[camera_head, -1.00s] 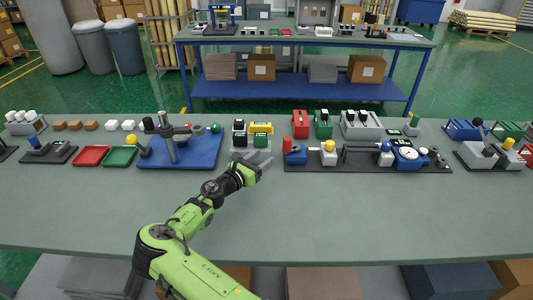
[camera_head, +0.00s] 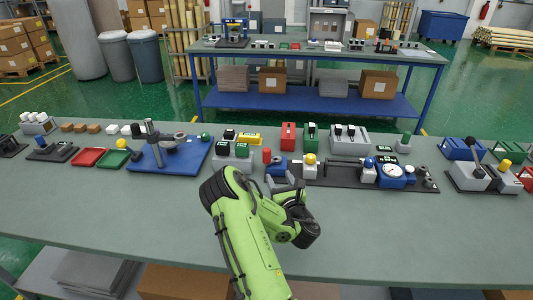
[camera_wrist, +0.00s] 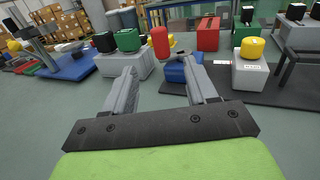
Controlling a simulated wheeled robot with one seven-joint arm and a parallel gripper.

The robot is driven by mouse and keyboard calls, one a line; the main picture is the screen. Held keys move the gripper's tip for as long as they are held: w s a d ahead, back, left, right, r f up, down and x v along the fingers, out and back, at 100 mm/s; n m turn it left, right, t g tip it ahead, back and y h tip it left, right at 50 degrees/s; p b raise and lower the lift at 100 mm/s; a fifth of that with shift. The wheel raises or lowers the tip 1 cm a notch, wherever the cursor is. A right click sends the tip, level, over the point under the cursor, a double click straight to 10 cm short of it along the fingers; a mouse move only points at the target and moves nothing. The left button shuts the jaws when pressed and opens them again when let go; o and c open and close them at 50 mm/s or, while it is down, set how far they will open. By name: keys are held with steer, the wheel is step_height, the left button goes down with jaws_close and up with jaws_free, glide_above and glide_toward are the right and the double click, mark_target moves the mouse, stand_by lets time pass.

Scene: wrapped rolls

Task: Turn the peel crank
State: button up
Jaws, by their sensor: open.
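A dark base plate (camera_head: 345,175) carries a blue block (camera_head: 277,167) with an upright red handle (camera_head: 267,155), a white block with a yellow knob (camera_head: 310,159), a dark bar and a blue dial gauge (camera_head: 390,173). Which part is the peel crank I cannot tell for certain. My gripper (camera_wrist: 162,66) is open and empty, in front of the plate's left end. In the wrist view the red handle (camera_wrist: 160,43) stands beyond the gap between the fingers. The blue block (camera_wrist: 180,70) is partly hidden by the right finger. No contact shows.
A blue base (camera_head: 170,157) with a grey column stands at left, with a yellow knob (camera_head: 121,143) beside it. Grey blocks (camera_head: 233,160) stand just left of the red handle. Red and green blocks stand behind. The front of the table (camera_head: 400,240) is clear.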

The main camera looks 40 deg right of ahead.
mark_target(267, 156)
steer(key=p+x, duration=0.2)
steer(key=x, duration=1.3)
steer(key=shift+a, duration=0.15)
steer(key=shift+c, duration=0.3)
steer(key=c, duration=0.9)
steer(key=shift+o, duration=0.2)
